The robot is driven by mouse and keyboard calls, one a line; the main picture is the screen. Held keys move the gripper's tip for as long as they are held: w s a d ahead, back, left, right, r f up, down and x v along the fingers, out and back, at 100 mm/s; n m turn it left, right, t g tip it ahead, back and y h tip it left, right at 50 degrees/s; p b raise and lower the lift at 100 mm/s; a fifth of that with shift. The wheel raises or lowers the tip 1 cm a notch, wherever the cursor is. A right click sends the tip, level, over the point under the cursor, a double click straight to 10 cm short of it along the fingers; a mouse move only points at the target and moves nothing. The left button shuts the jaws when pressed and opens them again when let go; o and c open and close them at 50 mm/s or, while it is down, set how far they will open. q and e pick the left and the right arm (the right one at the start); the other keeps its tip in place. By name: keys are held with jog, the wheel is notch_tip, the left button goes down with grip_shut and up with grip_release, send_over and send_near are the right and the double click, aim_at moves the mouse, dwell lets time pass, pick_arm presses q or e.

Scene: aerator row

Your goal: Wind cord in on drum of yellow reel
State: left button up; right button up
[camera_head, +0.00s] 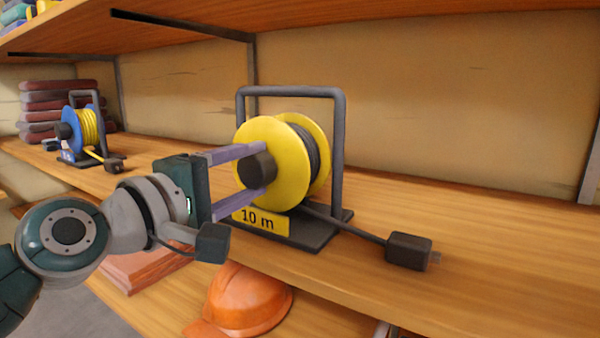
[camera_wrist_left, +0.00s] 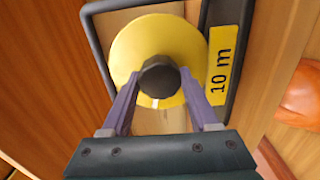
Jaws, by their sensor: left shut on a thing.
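The yellow reel (camera_head: 283,140) stands on the wooden shelf in a dark frame with a "10 m" label (camera_head: 259,220). Dark cord (camera_head: 311,150) is wound on its drum. A length of cord runs out to the right along the shelf to a dark plug (camera_head: 409,250). My left gripper (camera_head: 254,170) is shut on the dark knob (camera_head: 262,168) at the centre of the reel's near face. In the left wrist view the fingers sit on both sides of the knob (camera_wrist_left: 159,77), with the yellow disc (camera_wrist_left: 130,50) behind. My right gripper does not show.
A blue reel (camera_head: 82,130) with yellow cord stands farther left on the shelf, before a stack of dark red folded things (camera_head: 55,105). An orange helmet (camera_head: 245,298) lies on the lower shelf. The shelf right of the plug is clear.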

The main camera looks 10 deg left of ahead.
pick_arm(q)
jog(key=m, duration=0.3)
jog(key=shift+m, duration=0.4)
jog(key=m+p, duration=0.1)
jog(key=m, duration=0.2)
jog(key=shift+r+m, duration=0.1)
jog(key=shift+m, duration=0.2)
jog(key=m+p, duration=0.1)
jog(key=m, duration=0.3)
jog(key=shift+r, duration=0.1)
jog(key=shift+d+m+p, duration=0.1)
jog(key=shift+m+p, duration=0.6)
jog(key=shift+m, duration=1.1)
jog(key=o, duration=1.4)
jog(key=shift+s, duration=0.1)
